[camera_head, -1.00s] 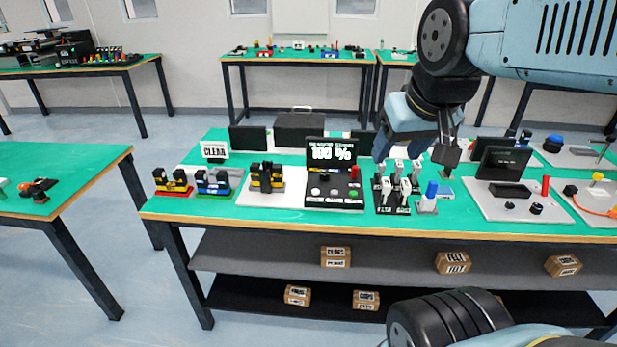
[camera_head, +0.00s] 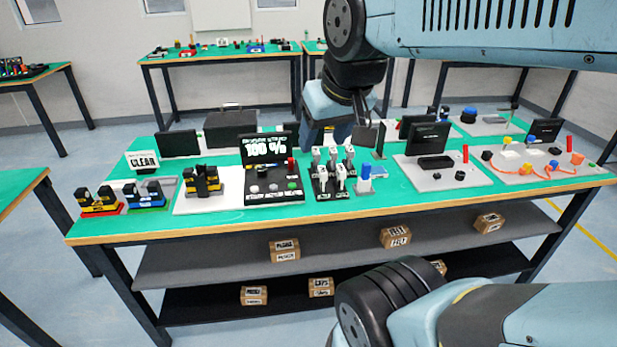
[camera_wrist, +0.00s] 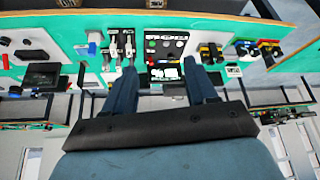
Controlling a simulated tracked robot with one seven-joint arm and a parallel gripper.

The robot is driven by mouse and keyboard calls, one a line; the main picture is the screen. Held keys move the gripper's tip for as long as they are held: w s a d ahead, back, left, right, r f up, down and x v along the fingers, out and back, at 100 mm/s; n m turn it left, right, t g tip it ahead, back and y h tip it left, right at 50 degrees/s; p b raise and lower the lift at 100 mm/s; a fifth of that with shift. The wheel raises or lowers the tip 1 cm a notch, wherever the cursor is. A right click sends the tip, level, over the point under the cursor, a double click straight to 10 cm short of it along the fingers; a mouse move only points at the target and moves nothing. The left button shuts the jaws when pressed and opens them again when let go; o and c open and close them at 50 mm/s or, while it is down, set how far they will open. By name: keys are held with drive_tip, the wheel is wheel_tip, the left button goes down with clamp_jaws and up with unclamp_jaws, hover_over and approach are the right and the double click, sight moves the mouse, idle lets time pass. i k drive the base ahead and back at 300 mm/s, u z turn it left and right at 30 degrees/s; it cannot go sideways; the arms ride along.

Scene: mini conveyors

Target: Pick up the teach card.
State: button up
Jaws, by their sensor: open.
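I cannot tell for certain which item is the teach card. Several white labelled pieces stand upright in a black rack (camera_head: 331,186) on the green table, and they also show in the wrist view (camera_wrist: 118,45). A small flat blue-and-white piece (camera_head: 379,171) lies behind the blue-topped post (camera_head: 365,179). My gripper points down over the table behind the rack in the head view, with its tips partly hidden. In the wrist view my gripper (camera_wrist: 161,68) is open and empty, its fingers apart on either side of the console's screen (camera_wrist: 165,74).
The black console (camera_head: 273,185) stands left of the rack. Further left are a black-and-yellow piece (camera_head: 203,181) and a CLEAR sign (camera_head: 143,161). A grey board with a dark screen (camera_head: 427,140) is on the right. A dark case (camera_head: 230,128) stands at the back.

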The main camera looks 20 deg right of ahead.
sight(322, 172)
drive_tip(key=u, duration=0.8)
drive_tip(key=i, duration=0.1)
drive_tip(key=z, duration=2.95)
drive_tip(key=k, duration=0.85)
drive_tip(key=u, duration=0.45)
drive_tip(key=i, duration=0.95)
drive_tip(key=u, duration=0.1)
